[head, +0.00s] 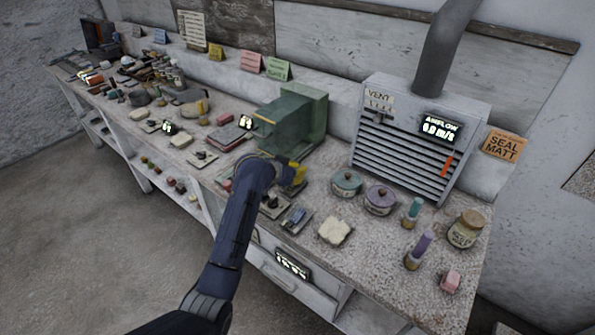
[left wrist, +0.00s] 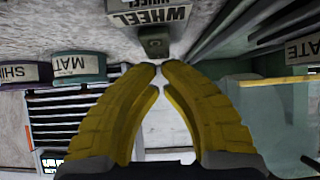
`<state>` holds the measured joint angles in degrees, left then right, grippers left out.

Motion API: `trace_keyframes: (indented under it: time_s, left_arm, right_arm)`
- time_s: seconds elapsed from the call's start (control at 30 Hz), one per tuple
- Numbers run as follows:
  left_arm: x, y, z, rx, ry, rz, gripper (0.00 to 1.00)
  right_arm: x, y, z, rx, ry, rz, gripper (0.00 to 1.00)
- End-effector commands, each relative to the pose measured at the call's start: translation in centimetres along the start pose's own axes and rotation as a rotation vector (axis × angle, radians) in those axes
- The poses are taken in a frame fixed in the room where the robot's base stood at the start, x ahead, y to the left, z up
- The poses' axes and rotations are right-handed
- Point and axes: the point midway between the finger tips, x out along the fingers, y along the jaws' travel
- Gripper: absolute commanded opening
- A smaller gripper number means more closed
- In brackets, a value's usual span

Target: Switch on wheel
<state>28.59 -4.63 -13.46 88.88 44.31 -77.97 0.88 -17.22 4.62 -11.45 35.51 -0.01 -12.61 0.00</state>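A sign reading WHEEL (left wrist: 150,15) is at the top middle of the left wrist view. A small dark green switch-like block (left wrist: 155,42) sits just below it, right ahead of my fingertips. My left gripper (left wrist: 160,68) has yellow fingers with the tips almost together and nothing seen between them. I cannot tell whether the tips touch the block. In the head view the left gripper (head: 297,178) is over the bench in front of a green machine (head: 302,112); the arm partly hides that area. The switch cannot be made out there. My right gripper is not in view.
A grey vent box (head: 415,150) stands behind right. Two lidded pots, teal (head: 346,184) and purple (head: 380,200), and several bottles and jars stand right of the gripper. A cream block (head: 335,231) lies near the bench front. Tools crowd the left bench.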

Motion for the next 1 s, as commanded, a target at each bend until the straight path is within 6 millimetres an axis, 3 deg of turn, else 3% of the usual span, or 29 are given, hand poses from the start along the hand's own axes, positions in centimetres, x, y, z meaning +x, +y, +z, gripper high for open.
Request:
trace_keyframes:
  time_s: [0.3,0.63,1.0]
  left_arm:
    - [0.1,0.0,0.0,0.001,-0.008,0.0,0.0]
    - [1.7,-0.2,0.6,0.002,-0.137,-0.003,0.0]
    - [1.5,0.0,0.5,0.0,-0.133,-0.001,0.0]
  right_arm:
    - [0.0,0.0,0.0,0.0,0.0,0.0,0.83]
    - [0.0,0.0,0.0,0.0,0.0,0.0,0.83]
    - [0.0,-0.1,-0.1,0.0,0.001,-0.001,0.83]
